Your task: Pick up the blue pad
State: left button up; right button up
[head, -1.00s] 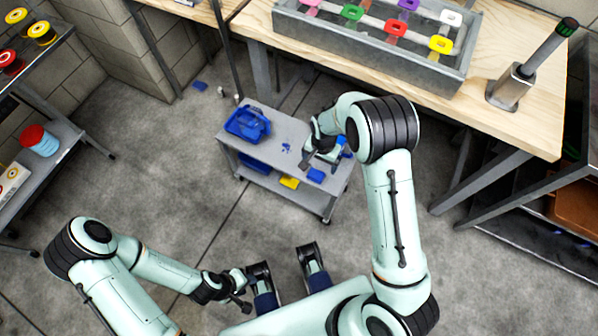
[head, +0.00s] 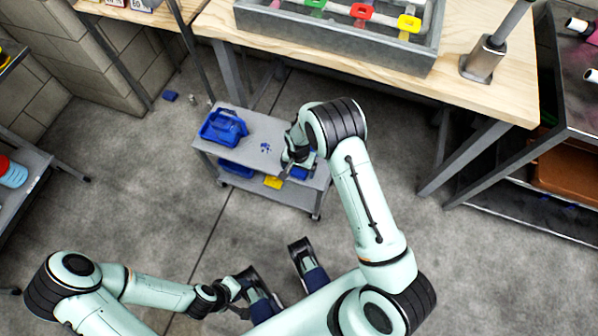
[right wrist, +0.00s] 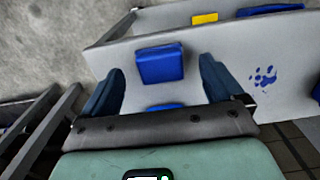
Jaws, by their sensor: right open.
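A blue pad (head: 299,174) lies on the top of the grey cart (head: 225,159), near its front right part. In the right wrist view the pad (right wrist: 160,64) is a blue block lying beyond the fingertips, roughly centred between them and clear of both. My right gripper (right wrist: 162,84) is open and empty over the cart top; in the head view its arm partly hides it. A second blue piece (right wrist: 165,106) shows between the fingers, partly hidden by the gripper body. My left gripper (head: 236,292) is at the lower left, away from the cart; its jaws are unclear.
A blue caddy (head: 222,127) stands on the cart's left end, with a blue paw print (head: 265,147) beside it. A yellow item (head: 273,182) is on the lower shelf. A wooden workbench (head: 440,90) with a grey tray (head: 330,40) stands behind. Floor left is mostly clear.

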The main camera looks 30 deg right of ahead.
aim_at(298, 172)
jog(key=shift+f, duration=0.95)
jog(key=c, duration=1.1)
pick_arm(q)
jog(key=shift+w+a+f, duration=0.15)
jog(key=shift+w+f, duration=0.1)
jog(key=shift+w, duration=0.05)
pick_arm(e)
jog(key=shift+r, duration=0.1)
jog(key=shift+r, duration=0.55)
pick_arm(q)
jog(key=shift+g, duration=0.4)
jog(key=r+p, duration=0.1)
jog(key=s+r+p, duration=0.2)
jog(key=p, duration=0.1)
jog(key=shift+s+d+r, duration=0.2)
jog(key=shift+d+r, duration=0.1)
jog(key=shift+r, duration=0.05)
pick_arm(e)
notch_tip(298, 172, up, 19)
jog(key=shift+f, duration=0.1)
jog(key=shift+o, duration=0.3)
